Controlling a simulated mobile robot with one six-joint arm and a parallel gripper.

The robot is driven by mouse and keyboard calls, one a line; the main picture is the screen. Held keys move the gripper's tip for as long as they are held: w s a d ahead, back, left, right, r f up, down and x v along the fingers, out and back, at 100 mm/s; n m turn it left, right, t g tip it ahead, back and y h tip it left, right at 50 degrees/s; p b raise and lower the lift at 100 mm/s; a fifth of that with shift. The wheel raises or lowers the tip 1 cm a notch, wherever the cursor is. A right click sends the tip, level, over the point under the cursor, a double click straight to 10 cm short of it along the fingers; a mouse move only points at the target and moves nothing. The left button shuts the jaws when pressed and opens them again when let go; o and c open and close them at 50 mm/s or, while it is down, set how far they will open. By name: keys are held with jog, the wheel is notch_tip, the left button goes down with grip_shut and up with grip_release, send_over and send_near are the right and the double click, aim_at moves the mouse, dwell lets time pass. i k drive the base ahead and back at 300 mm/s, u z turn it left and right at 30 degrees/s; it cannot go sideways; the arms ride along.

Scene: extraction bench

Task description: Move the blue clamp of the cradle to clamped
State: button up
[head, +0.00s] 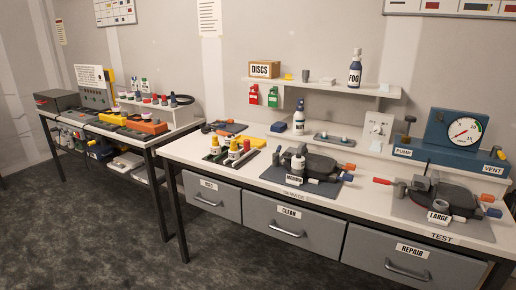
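My gripper is not in view. Two dark cradle-like fixtures stand on the near bench. The one labelled MEDIUM (322,164) sits on a grey mat, with a small blue handle (348,177) and an orange one (348,166) at its right side. The one labelled LARGE (455,197) is further right, with a blue handle (492,212) and an orange handle (487,198) at its right side. Either blue handle could be the blue clamp; I cannot tell which. The handles are too small to show whether they are clamped.
The bench (355,199) has drawers labelled CLEAN (290,225) and REPAIR (412,263). A blue gauge unit (455,143) stands behind the LARGE fixture. Bottles (299,160) stand by the MEDIUM fixture. A second cluttered bench (150,140) is at left. The carpet (80,220) in front is clear.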

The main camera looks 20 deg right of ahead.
aim_at(275, 156)
jog(key=z, duration=0.8)
jog(key=k, duration=0.15)
jog(key=u, duration=2.25)
jog(key=k, duration=0.65)
jog(key=u, duration=0.05)
jog(key=i, duration=1.7)
jog(key=z, duration=0.9)
jog(key=i, duration=0.55)
jog(key=z, duration=0.15)
